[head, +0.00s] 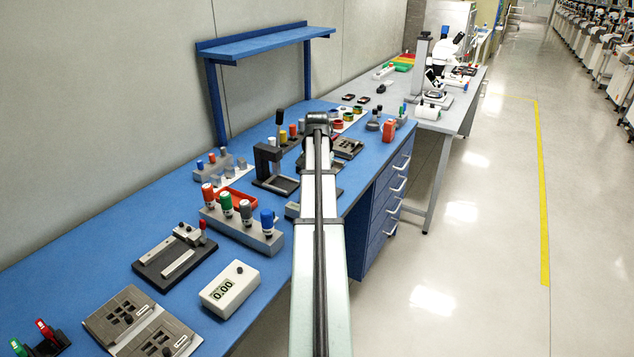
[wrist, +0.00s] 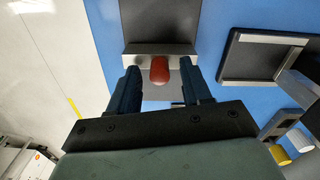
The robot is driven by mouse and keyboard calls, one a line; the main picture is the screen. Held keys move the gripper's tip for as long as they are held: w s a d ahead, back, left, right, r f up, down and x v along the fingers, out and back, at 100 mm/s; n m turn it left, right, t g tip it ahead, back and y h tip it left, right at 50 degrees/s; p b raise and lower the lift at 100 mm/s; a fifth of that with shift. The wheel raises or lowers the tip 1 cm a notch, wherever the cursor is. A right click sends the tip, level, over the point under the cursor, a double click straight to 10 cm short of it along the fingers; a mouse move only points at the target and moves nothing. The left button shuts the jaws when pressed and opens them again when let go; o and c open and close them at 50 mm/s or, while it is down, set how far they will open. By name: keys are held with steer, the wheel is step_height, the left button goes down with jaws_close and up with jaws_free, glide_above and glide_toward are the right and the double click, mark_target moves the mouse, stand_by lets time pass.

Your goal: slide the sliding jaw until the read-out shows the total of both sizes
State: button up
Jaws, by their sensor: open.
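In the wrist view a red knob (wrist: 160,70) stands on a pale metal block, which I take for the sliding jaw (wrist: 136,60), across a dark plate (wrist: 160,20). My gripper (wrist: 160,78) is open, with its fingers on either side of the knob. I cannot tell whether they touch it. In the head view my arm hides the gripper and most of this device; a grey end (head: 292,210) shows left of the arm. The white read-out box (head: 245,284) stands at the front of the bench and shows 0.00. I cannot make out any sizes.
A dark press frame (head: 260,165) stands left of my arm; its base (wrist: 232,60) is right of my gripper in the wrist view. A block of coloured-cap bottles (head: 258,240) and a dark fixture with pale bars (head: 150,266) are nearer. The floor (head: 450,270) lies right.

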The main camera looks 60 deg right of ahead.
steer(key=shift+c, duration=0.3)
jaws_close()
stand_by(0.4)
